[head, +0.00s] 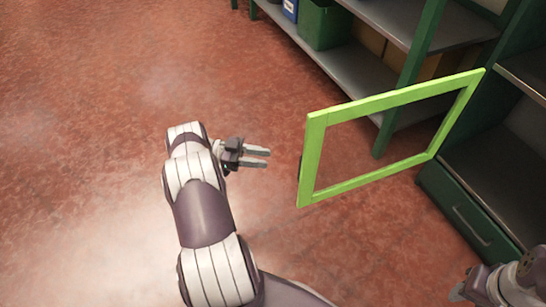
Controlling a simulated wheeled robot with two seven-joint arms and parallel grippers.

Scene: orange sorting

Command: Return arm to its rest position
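My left arm comes in from the bottom centre and reaches up over the floor in the head view. Its gripper (262,157) points right, with a gap between its two fingers and nothing between them. It is a little left of the bright green door frame (312,150) and apart from it. My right gripper (462,292) is only partly in view at the bottom right corner, below the dark green drawer; whether its fingers are apart is unclear.
The green-framed door stands open from a dark green cabinet on the right. A drawer (478,222) with a handle is below its shelf. A shelf unit at the top holds a green bin (322,25) and brown boxes. The reddish floor (90,130) on the left is clear.

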